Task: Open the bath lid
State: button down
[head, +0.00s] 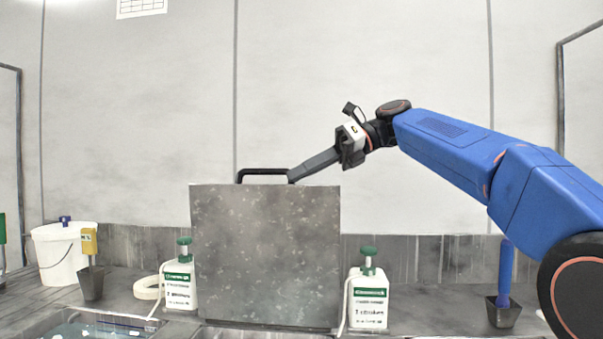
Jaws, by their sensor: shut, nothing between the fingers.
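The bath lid (265,255) is a grey speckled square panel. It stands upright, or nearly so, in the middle of the head view, its lower edge at the worktop. Its black bar handle (262,171) is at the top edge. My gripper (294,177) comes in from the right, with its long grey fingers shut and empty. The fingertips are at the right end of the handle; I cannot tell if they touch it. The bath's opening behind or below the lid is mostly hidden.
Two white pump bottles with green tops stand left (180,285) and right (368,300) of the lid. A tape roll (147,289), a white bucket (62,262) and a dark holder (91,284) are at left. A basin with liquid (95,328) is at front left. Another holder (503,312) is at right.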

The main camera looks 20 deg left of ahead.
jog(key=v, duration=0.7)
jog(key=shift+d, duration=0.2)
